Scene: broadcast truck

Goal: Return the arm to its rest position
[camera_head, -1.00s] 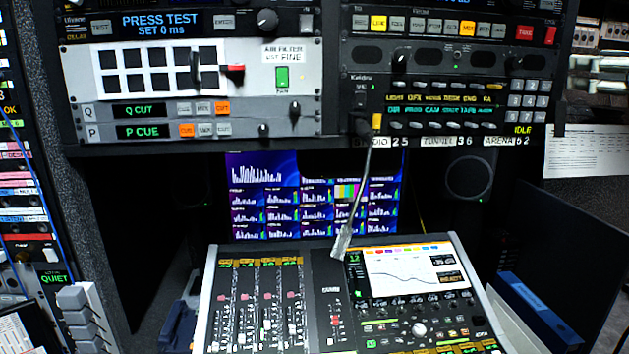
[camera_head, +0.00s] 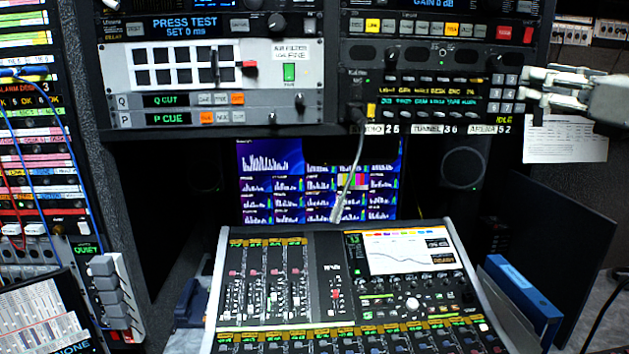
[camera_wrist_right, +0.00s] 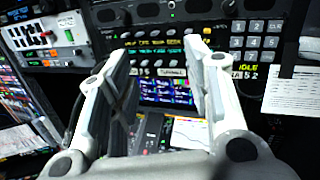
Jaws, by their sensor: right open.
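My right gripper (camera_head: 530,86) comes in from the right edge in the head view, in front of the right end of the intercom panel (camera_head: 430,95) with its keypad. Its two fingers are apart with nothing between them. In the right wrist view the gripper (camera_wrist_right: 160,75) also shows open and empty, with the panel, screen and mixing console behind it. My left gripper is not in the head view.
The mixing console (camera_head: 330,300) stands below the rack, with a gooseneck microphone (camera_head: 350,175) hanging in front of the screen (camera_head: 270,190). A paper sheet (camera_head: 565,140) hangs at the right. A blue binder (camera_head: 522,290) stands right of the console. A patch bay with cables (camera_head: 40,130) is at the left.

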